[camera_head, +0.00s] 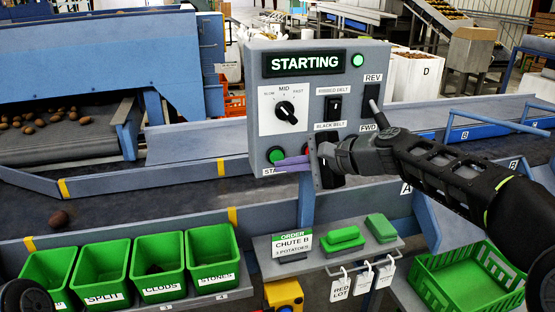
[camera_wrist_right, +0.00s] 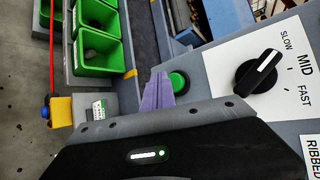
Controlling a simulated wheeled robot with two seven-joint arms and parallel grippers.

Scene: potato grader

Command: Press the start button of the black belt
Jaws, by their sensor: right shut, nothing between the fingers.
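The control panel (camera_head: 262,92) stands upright in the middle of the head view. Its green start button (camera_head: 275,155) sits at the lower left of the panel, left of the "BLACK BELT" label (camera_head: 330,126); it also shows in the right wrist view (camera_wrist_right: 180,80). My right gripper (camera_head: 292,163) is shut and empty, its purple fingers right at the button. In the wrist view the purple fingertips (camera_wrist_right: 158,88) overlap the button's edge; I cannot tell whether they press it. The display (camera_head: 304,62) reads "STARTING", with a lit green lamp (camera_head: 358,60) beside it. My left gripper is not in view.
Green bins (camera_head: 210,245) line the front left, and a green crate (camera_head: 425,275) is at the right. A potato (camera_head: 58,218) lies on the dark belt.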

